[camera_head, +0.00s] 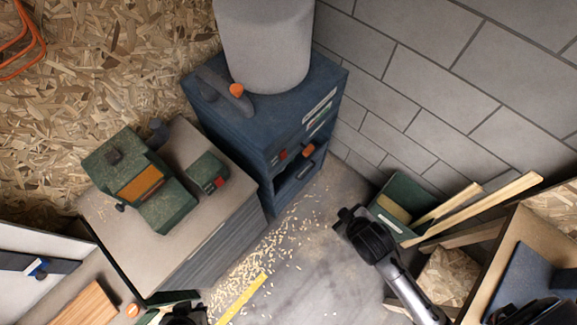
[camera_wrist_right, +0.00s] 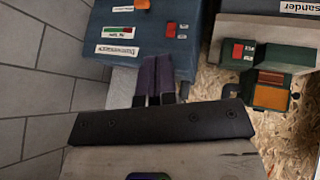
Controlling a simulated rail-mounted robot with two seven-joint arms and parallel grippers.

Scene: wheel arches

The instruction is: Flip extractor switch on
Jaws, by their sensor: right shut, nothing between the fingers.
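The blue cabinet (camera_head: 240,130) carries a grey drum on top. Its front has a small red switch (camera_head: 281,156), an orange knob (camera_head: 308,150) and a pale label; the red switch also shows in the right wrist view (camera_wrist_right: 171,30). Which part is the extractor switch, and its setting, I cannot tell. Contact is not visible.
A bench (camera_head: 180,140) left of the cabinet holds a green machine (camera_head: 165,210) and a small green switch box with red (camera_head: 210,178). The floor between has wood chips.

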